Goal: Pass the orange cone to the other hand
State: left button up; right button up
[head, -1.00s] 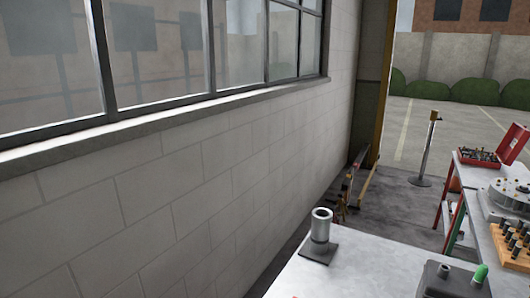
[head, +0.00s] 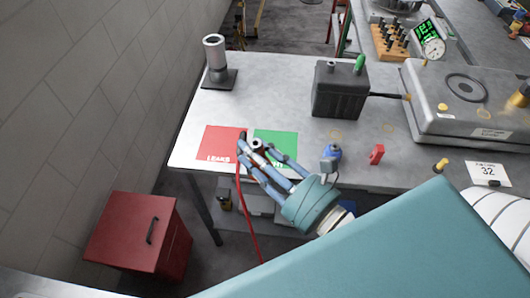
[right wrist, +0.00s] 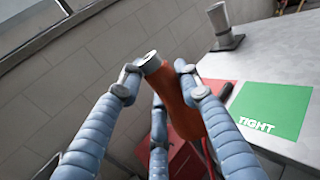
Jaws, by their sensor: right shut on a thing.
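The orange cone (right wrist: 182,108) is a tapered orange body with a grey metal end, seen between my fingers in the right wrist view. In the head view only its small grey end (head: 257,144) and a bit of red show among the fingers. My right gripper (head: 262,152) is shut on it, over the front edge of the workbench near the red and green mats. Its blue-grey ribbed fingers (right wrist: 158,80) surround the cone in the wrist view. A thin red hose (head: 246,210) hangs below the hand; I cannot tell where it joins. My left gripper is not in view.
The bench (head: 185,150) carries a red LEAKS mat (head: 215,143), a green mat (head: 283,141), a grey cylinder on a base (head: 216,65), a black box (head: 338,92) and a large grey machine (head: 445,85). A red cabinet (head: 130,225) stands below left, by the wall.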

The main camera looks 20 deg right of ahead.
jog(key=shift+w+a+r+n+g+y, duration=0.9)
jog(key=shift+w+a+n+g+y, duration=0.55)
jog(key=shift+a+n+g+y, duration=1.2)
jog(key=shift+w+a+r+n+g+y, duration=0.9)
jog(key=shift+w+a+n+g+y, duration=0.65)
jog(key=shift+a+y, duration=1.25)
notch_tip(320, 180, up, 10)
jog(key=w+a+m+t+h, duration=0.1)
jog(key=a+m+t+h, duration=0.2)
jog(key=m+t+h, duration=0.6)
jog(key=m+h, duration=0.3)
jog(key=h, duration=0.5)
jog(key=shift+w, duration=0.3)
